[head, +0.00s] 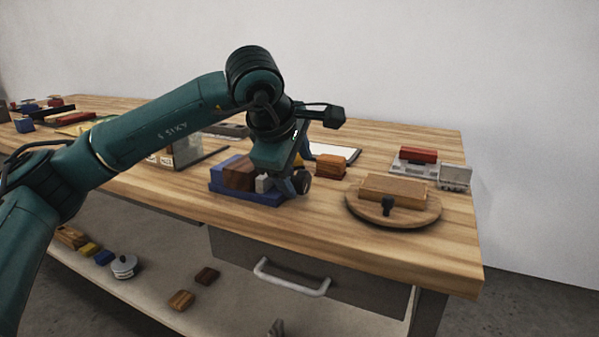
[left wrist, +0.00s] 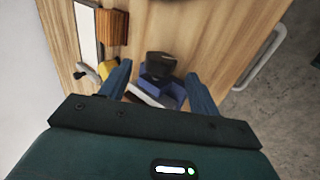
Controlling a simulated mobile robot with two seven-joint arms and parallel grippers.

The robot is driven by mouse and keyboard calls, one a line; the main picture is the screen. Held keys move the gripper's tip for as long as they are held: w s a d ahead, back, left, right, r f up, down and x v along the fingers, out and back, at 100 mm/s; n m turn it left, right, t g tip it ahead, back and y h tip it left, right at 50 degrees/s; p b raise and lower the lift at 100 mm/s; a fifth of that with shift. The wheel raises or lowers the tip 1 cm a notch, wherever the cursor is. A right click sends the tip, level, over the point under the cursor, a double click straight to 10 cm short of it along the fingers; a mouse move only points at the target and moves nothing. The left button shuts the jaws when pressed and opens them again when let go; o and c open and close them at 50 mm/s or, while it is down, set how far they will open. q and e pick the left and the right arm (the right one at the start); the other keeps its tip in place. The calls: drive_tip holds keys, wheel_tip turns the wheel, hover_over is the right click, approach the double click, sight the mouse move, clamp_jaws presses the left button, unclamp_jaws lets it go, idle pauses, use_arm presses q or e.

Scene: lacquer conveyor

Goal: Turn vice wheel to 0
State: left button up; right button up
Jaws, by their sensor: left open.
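The blue vice (head: 232,192) stands on the workbench, with a dark brown wooden block (head: 238,174) in it and a pale grey part beside the block. Its dark round wheel (head: 304,184) is at the right end, partly hidden by my left gripper (head: 293,184). My left gripper points down at the wheel. In the left wrist view my left gripper (left wrist: 159,92) has its two blue fingers apart, with the dark wheel (left wrist: 161,64) and blue vice body (left wrist: 172,90) between and beyond them. I cannot tell whether the fingers touch the wheel. Any number on the wheel is unreadable.
An orange-brown block (head: 330,165) sits behind the vice. A round wooden turntable (head: 425,216) with a block and dark knob stands to the right. A grey tray with a red block (head: 418,156) is behind it. A drawer handle (head: 290,278) juts out below the bench edge.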

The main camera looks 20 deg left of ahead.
use_arm(q)
drive_tip(key=p+v, duration=0.1)
drive_tip(key=v, duration=0.9)
drive_tip(key=shift+p, duration=0.4)
use_arm(e)
drive_tip(key=shift+w+d+m+g+h, duration=0.15)
drive_tip(key=shift+d+m+g+h, duration=0.35)
drive_tip(key=shift+m+h, duration=0.2)
